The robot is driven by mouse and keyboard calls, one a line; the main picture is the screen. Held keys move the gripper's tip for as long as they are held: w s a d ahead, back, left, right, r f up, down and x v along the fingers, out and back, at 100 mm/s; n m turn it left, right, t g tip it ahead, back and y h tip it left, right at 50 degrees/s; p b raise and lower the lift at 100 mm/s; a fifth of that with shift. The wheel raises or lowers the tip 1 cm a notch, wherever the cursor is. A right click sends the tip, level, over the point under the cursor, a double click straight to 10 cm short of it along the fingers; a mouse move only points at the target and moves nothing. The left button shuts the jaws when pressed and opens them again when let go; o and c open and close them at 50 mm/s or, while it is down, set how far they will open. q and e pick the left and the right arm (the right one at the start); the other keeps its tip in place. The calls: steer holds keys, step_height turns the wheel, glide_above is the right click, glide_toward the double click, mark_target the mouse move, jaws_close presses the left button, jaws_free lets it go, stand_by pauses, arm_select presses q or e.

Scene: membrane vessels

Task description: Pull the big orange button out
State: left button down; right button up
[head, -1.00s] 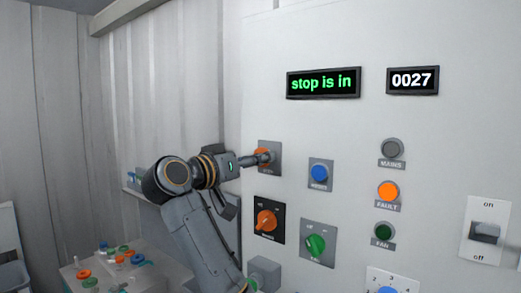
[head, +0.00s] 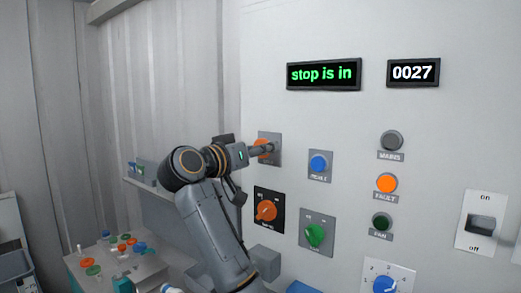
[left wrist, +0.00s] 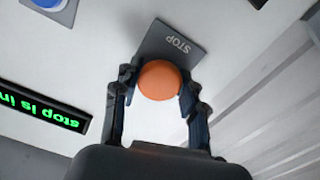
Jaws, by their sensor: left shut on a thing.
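The big orange button (left wrist: 160,80) sits on a grey plate marked STOP (left wrist: 172,38) in the left wrist view. In the head view the orange button (head: 262,146) is partly hidden by my left gripper (head: 266,149). In the left wrist view the two fingers of my left gripper (left wrist: 158,86) stand one on each side of the button, shut on it. The display (head: 323,74) reads "stop is in". My right gripper is not in view.
Below the button are an orange rotary knob (head: 266,210) and a green knob (head: 315,234). A blue button (head: 319,163) is to the right. A low bench (head: 110,262) with several coloured parts stands at the lower left.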

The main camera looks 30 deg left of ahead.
arm_select(q)
steer(key=shift+s+f+b, duration=0.1)
steer(key=shift+s+b, duration=0.35)
steer(key=c, duration=0.7)
jaws_free()
steer(key=shift+s+a, duration=0.1)
steer(key=shift+s, duration=0.1)
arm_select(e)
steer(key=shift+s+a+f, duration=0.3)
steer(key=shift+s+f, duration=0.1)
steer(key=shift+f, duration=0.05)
arm_select(q)
steer(key=s, duration=0.8)
steer(key=s+a, duration=0.1)
steer(key=s, duration=0.3)
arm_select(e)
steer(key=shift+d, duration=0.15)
